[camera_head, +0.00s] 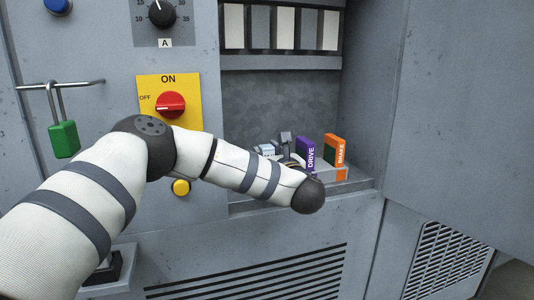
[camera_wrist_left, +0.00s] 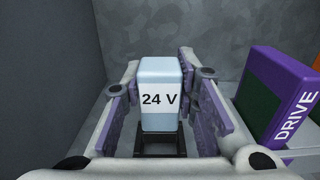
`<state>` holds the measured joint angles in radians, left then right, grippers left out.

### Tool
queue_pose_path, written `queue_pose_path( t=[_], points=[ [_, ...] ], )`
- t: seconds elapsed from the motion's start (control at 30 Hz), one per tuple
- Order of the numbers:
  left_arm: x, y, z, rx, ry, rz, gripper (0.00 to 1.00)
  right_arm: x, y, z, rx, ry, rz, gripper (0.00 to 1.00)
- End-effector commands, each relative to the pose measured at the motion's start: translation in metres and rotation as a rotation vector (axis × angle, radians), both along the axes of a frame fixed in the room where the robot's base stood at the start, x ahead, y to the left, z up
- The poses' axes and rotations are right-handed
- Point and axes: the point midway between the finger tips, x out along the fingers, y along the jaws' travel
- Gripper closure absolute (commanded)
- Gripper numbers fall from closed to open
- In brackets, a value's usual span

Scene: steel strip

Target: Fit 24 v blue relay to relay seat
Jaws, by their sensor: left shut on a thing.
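The light blue relay marked 24 V (camera_wrist_left: 160,95) stands upright between the fingers of my left gripper (camera_wrist_left: 160,100) in the left wrist view. The gripper is shut on it, with a purple-lined pad on each side. A black relay seat (camera_wrist_left: 160,146) shows at the relay's lower end; I cannot tell whether the relay is fully down in it. In the head view my left gripper (camera_head: 284,147) is small and partly behind my forearm, inside the cabinet recess, with a bit of the pale relay (camera_head: 267,150) showing. My right gripper is not in view.
A purple DRIVE block (camera_head: 306,153) stands close on the right of the gripper, and an orange BRAKE block (camera_head: 335,149) beyond it. The recess has a shelf edge (camera_head: 355,186) in front and a wall close on the left. A red switch (camera_head: 171,104) and green padlock (camera_head: 64,139) are further left.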

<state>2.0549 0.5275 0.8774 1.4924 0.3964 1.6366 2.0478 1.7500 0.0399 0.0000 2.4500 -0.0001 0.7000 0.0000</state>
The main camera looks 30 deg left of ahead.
Motion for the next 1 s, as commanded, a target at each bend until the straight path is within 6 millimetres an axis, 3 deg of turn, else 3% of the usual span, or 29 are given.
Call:
queue_pose_path(
  t=[1.0],
  points=[
    [0.0, 0.0, -0.013, 0.001, 0.002, 0.0, 1.0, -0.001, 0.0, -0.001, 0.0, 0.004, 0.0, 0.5]
  ],
)
